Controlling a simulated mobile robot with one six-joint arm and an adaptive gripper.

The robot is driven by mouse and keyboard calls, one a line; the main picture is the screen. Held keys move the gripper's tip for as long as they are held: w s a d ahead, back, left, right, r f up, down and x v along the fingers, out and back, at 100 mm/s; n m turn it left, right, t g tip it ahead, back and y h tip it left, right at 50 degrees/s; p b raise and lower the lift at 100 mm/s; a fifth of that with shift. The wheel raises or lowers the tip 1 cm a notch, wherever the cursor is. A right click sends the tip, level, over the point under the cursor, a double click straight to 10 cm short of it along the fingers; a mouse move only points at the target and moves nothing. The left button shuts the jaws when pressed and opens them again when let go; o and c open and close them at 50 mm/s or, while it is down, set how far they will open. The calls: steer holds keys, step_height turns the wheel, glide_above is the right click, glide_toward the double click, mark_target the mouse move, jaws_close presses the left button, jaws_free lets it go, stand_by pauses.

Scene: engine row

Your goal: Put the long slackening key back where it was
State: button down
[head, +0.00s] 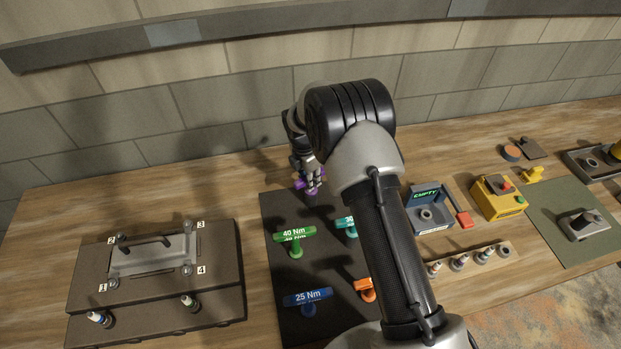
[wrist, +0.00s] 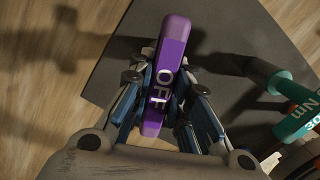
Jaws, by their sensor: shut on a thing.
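The long slackening key is a purple T-handle marked OFF (wrist: 167,70). My gripper (wrist: 160,95) is shut on its handle, with one finger on each side, in the wrist view. In the head view the purple key (head: 315,182) shows at my gripper (head: 308,172), above the far edge of the dark mat (head: 270,255). The arm hides part of the mat. The lower end of the key is hard to make out, and I cannot tell whether it touches the mat.
A green 40 Nm key (head: 294,238), a blue 25 Nm key (head: 308,300), a teal key (head: 347,226) and an orange key (head: 366,288) stand on the mat. An engine block (head: 155,280) is at left. An EMPTY-display device (head: 430,205) and yellow box (head: 497,198) are at right.

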steer(key=c, duration=1.5)
jaws_free()
step_height(320, 180, up, 12)
steer(key=a, duration=0.1)
steer(key=s+d+r+m+t, duration=0.1)
steer(key=s+d+r+m, duration=0.3)
steer(key=r, duration=0.3)
steer(key=s+d+r+m, duration=0.2)
steer(key=s+r+m, duration=0.1)
steer(key=s+r, duration=0.25)
steer(key=s+d+r+m+t, duration=0.1)
steer(key=s+d+r+m, duration=0.3)
steer(key=r, duration=0.3)
steer(key=s+d+m, duration=0.1)
steer(key=s+m, duration=0.3)
steer(key=s, duration=0.3)
steer(key=s+d+r+m+t, duration=0.1)
steer(key=s+m, duration=0.4)
steer(key=s, duration=0.3)
steer(key=s+d+r+m+y, duration=0.1)
steer(key=s+m, duration=0.3)
steer(key=s, duration=0.4)
steer(key=shift+s+d+m+t, duration=0.1)
steer(key=shift+d+m+t, duration=0.2)
steer(key=shift+m+t, duration=0.1)
